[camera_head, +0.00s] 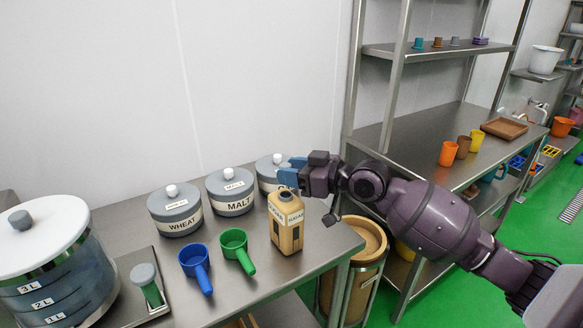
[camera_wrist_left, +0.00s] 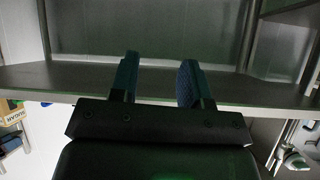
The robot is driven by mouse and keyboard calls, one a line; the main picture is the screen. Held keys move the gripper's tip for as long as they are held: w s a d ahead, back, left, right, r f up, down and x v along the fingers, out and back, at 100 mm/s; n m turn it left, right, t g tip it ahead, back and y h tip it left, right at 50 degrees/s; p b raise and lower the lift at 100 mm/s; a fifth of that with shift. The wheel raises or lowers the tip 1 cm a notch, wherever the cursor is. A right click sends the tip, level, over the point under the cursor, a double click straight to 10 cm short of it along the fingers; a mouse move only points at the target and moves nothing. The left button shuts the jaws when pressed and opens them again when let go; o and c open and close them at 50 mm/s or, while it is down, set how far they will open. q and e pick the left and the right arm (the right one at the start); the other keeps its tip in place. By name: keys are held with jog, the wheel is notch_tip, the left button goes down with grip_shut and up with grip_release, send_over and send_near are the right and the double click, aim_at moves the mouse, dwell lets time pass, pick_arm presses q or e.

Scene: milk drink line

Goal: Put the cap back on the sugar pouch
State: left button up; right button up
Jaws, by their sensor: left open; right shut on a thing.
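The tan sugar pouch (camera_head: 287,232) stands upright on the steel table in the head view, with white labels and a dark top. Part of it shows at the left edge of the left wrist view (camera_wrist_left: 10,107). My right gripper (camera_head: 287,168), with blue fingers, is above the pouch's top, in front of the third canister. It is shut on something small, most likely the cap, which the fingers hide. My left gripper (camera_wrist_left: 158,78) is open and empty in the left wrist view, in front of a steel shelf. It is not in the head view.
WHEAT (camera_head: 175,212) and MALT (camera_head: 230,194) canisters and a third canister (camera_head: 267,172) stand behind the pouch. A blue scoop (camera_head: 195,262) and a green scoop (camera_head: 234,245) lie to its left. A wooden bin (camera_head: 362,240) and steel rack (camera_head: 425,140) are right.

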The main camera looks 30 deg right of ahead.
aim_at(292, 200)
notch_tip(292, 200, down, 3)
jog(key=shift+r+b, duration=0.15)
jog(key=shift+b, duration=0.5)
jog(key=shift+f+b, duration=0.4)
jog(key=shift+f, duration=0.45)
pick_arm(q)
jog(key=shift+w+d+f, duration=0.2)
jog(key=shift+w+f, duration=0.3)
jog(key=shift+w, duration=0.15)
pick_arm(e)
jog(key=shift+f, duration=0.15)
pick_arm(q)
jog(key=shift+s+f, duration=0.15)
jog(key=shift+s, duration=0.25)
jog(key=shift+w, duration=0.15)
jog(key=shift+w+r, duration=0.3)
jog(key=shift+w, duration=0.05)
jog(key=shift+s+a+f, duration=0.1)
jog(key=shift+s+f, duration=0.15)
jog(key=shift+s, duration=0.25)
pick_arm(e)
jog(key=shift+f, duration=0.15)
